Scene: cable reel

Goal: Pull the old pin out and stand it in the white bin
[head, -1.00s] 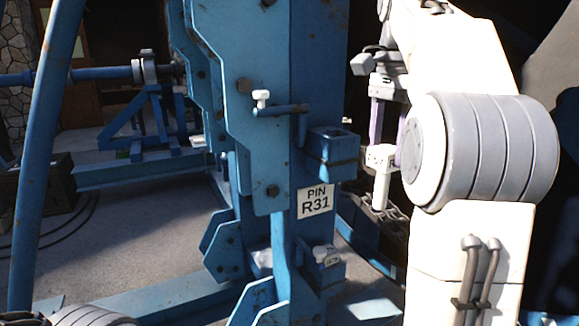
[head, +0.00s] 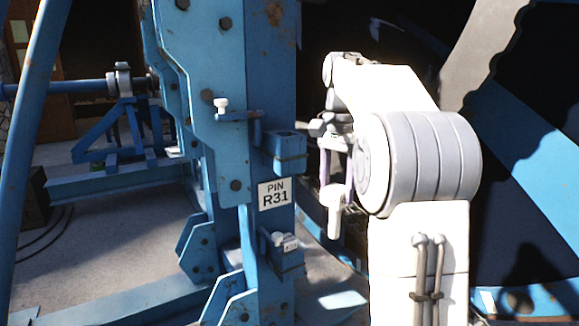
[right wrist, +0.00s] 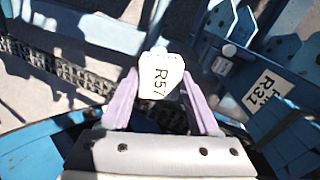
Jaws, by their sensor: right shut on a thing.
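My right gripper (head: 335,178) has lilac fingers and is shut on a white pin (head: 335,212), which hangs below it to the right of the blue post. In the right wrist view the held pin's white head (right wrist: 160,77) reads R57 and sits between the fingertips (right wrist: 163,100). A white sign (head: 274,193) on the post reads PIN R31. Another pale pin head with a small tag (head: 284,241) sits in the lower blue holder. I see no white bin. My left gripper is out of view.
The upper blue holder (head: 290,150) looks empty. A white-knobbed blue latch (head: 221,105) is on the post plate (head: 215,60). A large blue reel (head: 530,160) stands behind my right arm. Grey floor (head: 90,245) is open at left.

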